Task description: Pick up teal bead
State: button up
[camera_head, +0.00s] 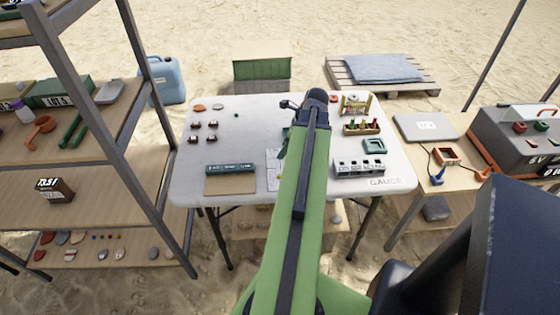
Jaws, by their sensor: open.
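A small dark teal bead (236,115) appears to lie by itself on the left half of the white table (205,165). It is tiny here, so its exact colour is hard to tell. My green arm reaches forward over the middle of the table, to the right of the bead. Nothing touches the bead.
Several dark red pieces (195,125) lie left of the bead. A grey slotted block (359,168) and a green square tray (374,146) stand at right. Shelves (75,147) flank the table at left. Table surface around the bead is clear.

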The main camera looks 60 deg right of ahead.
jog(key=b+x, duration=0.2)
jog(key=x, duration=0.1)
jog(key=shift+d+f, duration=0.1)
jog(key=shift+f, duration=0.3)
jog(key=shift+r, duration=0.15)
grip_shut()
jog(key=shift+r, duration=0.1)
